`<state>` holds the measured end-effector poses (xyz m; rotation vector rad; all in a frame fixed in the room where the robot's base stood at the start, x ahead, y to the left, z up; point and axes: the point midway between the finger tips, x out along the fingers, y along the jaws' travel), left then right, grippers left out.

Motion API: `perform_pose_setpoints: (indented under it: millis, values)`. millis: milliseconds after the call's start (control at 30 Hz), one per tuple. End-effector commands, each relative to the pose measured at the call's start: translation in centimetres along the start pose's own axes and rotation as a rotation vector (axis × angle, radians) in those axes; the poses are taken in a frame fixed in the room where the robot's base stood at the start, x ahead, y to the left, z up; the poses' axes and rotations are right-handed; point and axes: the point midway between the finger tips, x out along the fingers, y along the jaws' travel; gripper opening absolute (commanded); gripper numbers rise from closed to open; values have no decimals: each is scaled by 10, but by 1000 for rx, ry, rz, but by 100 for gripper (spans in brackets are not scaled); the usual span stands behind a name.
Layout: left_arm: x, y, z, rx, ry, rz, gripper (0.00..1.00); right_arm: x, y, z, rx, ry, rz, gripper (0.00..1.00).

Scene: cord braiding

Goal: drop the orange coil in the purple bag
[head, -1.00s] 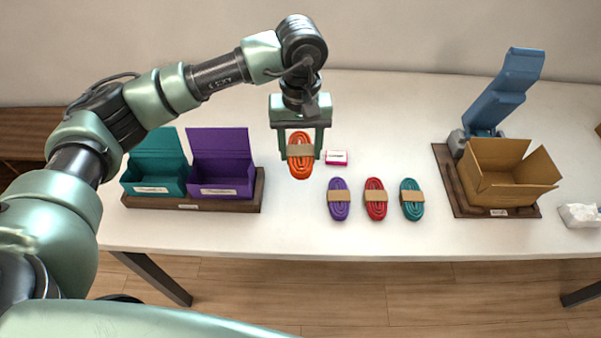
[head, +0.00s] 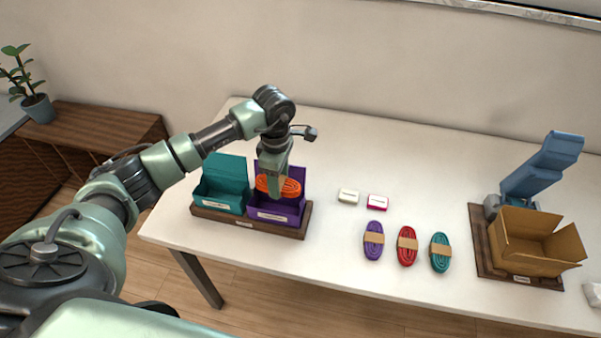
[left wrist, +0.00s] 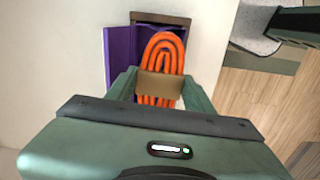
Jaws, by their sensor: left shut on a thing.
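The orange coil (head: 290,187), with a tan paper band, is held in my left gripper (head: 277,189). It is over the opening of the purple bag (head: 268,214), which looks like an open stiff box with a raised back flap. In the left wrist view the coil (left wrist: 164,48) lies between the two fingers (left wrist: 160,88), with purple walls (left wrist: 121,50) behind it. I cannot tell how far the coil reaches below the rim. My right gripper is not in view.
A teal box (head: 220,203) stands left of the purple one on the same wooden board (head: 308,222). Purple (head: 373,240), red (head: 407,246) and teal (head: 440,252) coils lie to the right, near two small boxes. A cardboard box (head: 520,255) and blue device (head: 540,165) stand far right.

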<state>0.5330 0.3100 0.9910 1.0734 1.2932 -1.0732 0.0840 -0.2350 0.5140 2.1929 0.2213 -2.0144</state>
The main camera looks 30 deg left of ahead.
Motion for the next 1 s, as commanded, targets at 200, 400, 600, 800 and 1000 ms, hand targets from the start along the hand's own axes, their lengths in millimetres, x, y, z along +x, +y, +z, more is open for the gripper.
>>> perform_pose_setpoints:
  millis: [200,400,600,800,1000]
  values:
    - [7,0,-11,-73,-2,-1,6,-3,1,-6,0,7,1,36]
    - [22,0,-10,-71,-2,-1,6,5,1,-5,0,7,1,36]
    - [42,0,-10,-70,-2,-1,6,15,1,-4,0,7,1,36]
    - [50,0,-10,-70,-2,1,6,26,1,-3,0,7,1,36]
    - [49,0,-10,-69,-2,1,6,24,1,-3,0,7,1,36]
